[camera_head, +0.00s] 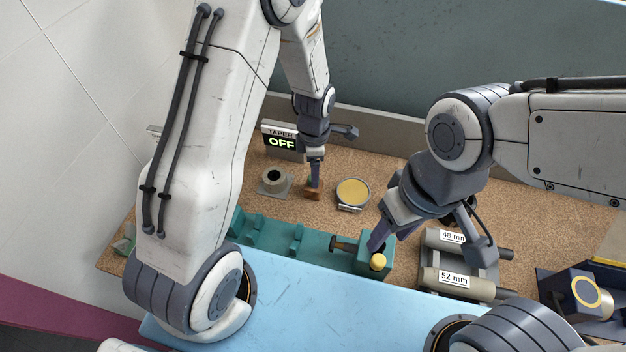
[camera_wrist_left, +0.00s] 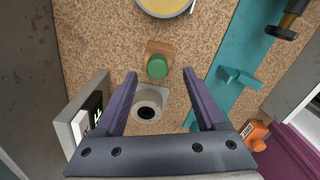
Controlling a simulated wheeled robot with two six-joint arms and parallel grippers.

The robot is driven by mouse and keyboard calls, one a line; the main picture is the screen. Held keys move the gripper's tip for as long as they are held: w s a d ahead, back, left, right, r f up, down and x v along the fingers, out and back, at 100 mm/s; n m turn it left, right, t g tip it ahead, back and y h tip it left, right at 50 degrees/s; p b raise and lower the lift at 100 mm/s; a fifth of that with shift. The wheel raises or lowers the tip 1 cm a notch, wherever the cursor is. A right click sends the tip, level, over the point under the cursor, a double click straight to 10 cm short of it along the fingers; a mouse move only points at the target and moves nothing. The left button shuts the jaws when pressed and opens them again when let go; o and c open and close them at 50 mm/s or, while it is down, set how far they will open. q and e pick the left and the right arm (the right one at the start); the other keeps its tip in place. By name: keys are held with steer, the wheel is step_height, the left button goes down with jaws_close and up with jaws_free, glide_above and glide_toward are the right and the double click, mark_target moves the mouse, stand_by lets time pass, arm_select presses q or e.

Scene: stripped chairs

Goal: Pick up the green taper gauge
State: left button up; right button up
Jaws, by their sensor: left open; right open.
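The green taper gauge (camera_wrist_left: 157,66) shows in the left wrist view as a round green top on a small brown block (camera_wrist_left: 160,49). In the head view only a sliver of green shows above the brown block (camera_head: 313,195), the rest hidden by my left gripper (camera_head: 315,180). In the left wrist view my left gripper (camera_wrist_left: 160,76) is open, one finger on each side of the green top, with a gap to both. I cannot tell its height above the gauge.
A teal rack (camera_head: 265,235) with a yellow-topped piece (camera_head: 378,261) runs along the front. A grey ring fixture (camera_head: 275,181), a yellow round dish (camera_head: 353,192) and a display reading TAPER OFF (camera_head: 281,141) stand near the gauge. Labelled cylinders (camera_head: 452,278) lie at right.

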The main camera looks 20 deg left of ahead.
arm_select(q)
steer(key=shift+w+a+f+p, duration=0.15)
steer(key=shift+f+p, duration=0.4)
steer(key=shift+f, duration=1.65)
jaws_close()
steer(key=shift+r, duration=0.1)
